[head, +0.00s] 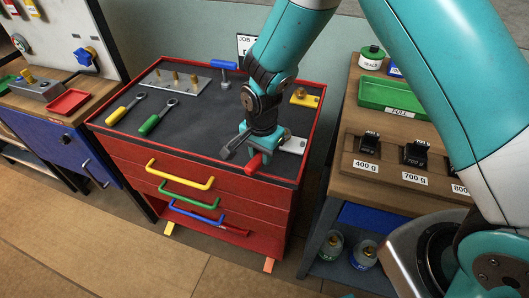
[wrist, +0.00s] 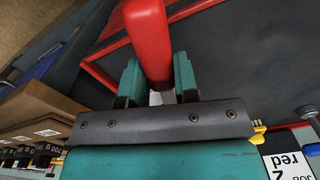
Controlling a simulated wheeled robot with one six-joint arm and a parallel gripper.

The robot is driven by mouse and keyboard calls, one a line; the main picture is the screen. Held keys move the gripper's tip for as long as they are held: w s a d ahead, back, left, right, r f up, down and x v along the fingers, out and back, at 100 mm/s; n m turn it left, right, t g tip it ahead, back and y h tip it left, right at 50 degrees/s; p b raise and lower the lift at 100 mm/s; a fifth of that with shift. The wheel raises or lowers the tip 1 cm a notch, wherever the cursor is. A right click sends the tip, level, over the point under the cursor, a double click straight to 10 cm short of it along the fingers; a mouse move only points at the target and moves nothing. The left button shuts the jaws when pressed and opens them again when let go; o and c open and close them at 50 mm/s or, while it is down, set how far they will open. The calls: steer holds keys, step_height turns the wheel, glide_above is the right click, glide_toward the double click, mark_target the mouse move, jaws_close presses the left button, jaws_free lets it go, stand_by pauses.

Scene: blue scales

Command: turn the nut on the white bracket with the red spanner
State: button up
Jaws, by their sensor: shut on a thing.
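My gripper (head: 254,157) is shut on the red spanner (head: 254,167), above the front right part of the red tool cart's top. The spanner's red handle (wrist: 150,40) stands between the two teal fingers in the wrist view. The spanner's working end is hidden or cannot be made out. The white bracket (head: 294,145) lies on the cart's top just right of my gripper, partly covered by it. I cannot make out its nut, nor whether the spanner touches it.
The cart's dark top (head: 200,135) holds a yellow spanner (head: 122,110), a green spanner (head: 156,118), a peg plate (head: 175,82), a blue-handled tool (head: 224,70) and a yellow plate (head: 306,99). A bench with black weights (head: 416,154) stands to the right.

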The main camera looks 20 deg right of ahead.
steer(key=shift+s, duration=0.15)
steer(key=shift+w+a+m, duration=0.55)
steer(key=shift+w+m, duration=0.15)
steer(key=shift+m, duration=0.2)
steer(key=shift+w, duration=0.1)
steer(key=shift+w+a+m, duration=0.25)
steer(key=shift+w+m, duration=0.05)
steer(key=shift+m, duration=0.1)
steer(key=shift+w+a+m, duration=0.15)
steer(key=shift+w+m, duration=0.25)
steer(key=shift+m, duration=0.1)
steer(key=shift+w+a+m, duration=0.3)
steer(key=shift+w+m, duration=0.5)
steer(key=shift+m, duration=0.1)
steer(key=shift+s+d+n, duration=0.3)
steer(key=shift+s+n, duration=0.5)
steer(key=shift+n, duration=0.1)
